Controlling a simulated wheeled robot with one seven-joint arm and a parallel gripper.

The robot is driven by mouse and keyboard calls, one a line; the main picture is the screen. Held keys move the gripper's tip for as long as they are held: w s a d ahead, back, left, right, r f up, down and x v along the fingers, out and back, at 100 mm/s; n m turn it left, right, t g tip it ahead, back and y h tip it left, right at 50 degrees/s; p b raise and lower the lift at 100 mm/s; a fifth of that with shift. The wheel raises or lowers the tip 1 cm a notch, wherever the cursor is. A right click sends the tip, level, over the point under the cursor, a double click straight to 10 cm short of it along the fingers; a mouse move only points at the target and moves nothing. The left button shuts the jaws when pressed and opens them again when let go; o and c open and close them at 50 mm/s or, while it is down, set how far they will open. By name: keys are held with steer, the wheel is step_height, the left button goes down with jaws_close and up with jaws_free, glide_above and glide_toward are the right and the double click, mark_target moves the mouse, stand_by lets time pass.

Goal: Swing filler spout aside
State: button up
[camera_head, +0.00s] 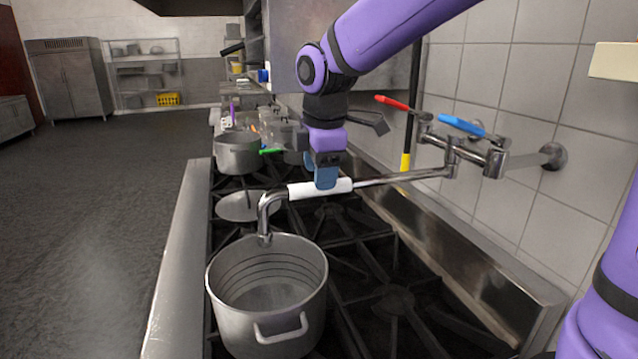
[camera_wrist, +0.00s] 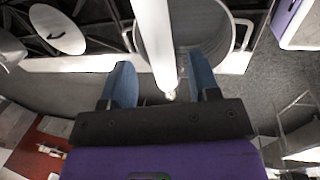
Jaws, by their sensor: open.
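The filler spout (camera_head: 400,178) is a metal pipe running from the wall fitting across the stove, with a white sleeve (camera_head: 302,190) on it. In the wrist view the open fingers (camera_wrist: 160,62) stand on either side of the white sleeve (camera_wrist: 152,30), with gaps showing on both sides. The pot (camera_wrist: 230,62) lies below. Contact with the sleeve cannot be told.
The wall fitting (camera_head: 495,158) has a red handle (camera_head: 393,102) and a blue handle (camera_head: 461,125). Another pot (camera_head: 238,155) and a round lid (camera_head: 248,206) are farther back on the black grates (camera_head: 392,300). The floor at left (camera_head: 90,240) is clear.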

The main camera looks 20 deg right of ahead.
steer(key=shift+w+f, duration=0.15)
steer(key=shift+f, duration=0.65)
steer(key=shift+w+f, duration=0.15)
steer(key=shift+f, duration=0.65)
jaws_close()
steer(key=w+d+m, duration=0.4)
steer(key=w, duration=0.7)
steer(key=w+d+m+h, duration=0.1)
steer(key=w+d+m, duration=0.4)
steer(key=w, duration=0.6)
steer(key=shift+d+r+g+h, duration=0.15)
steer(key=shift+g+h, duration=0.15)
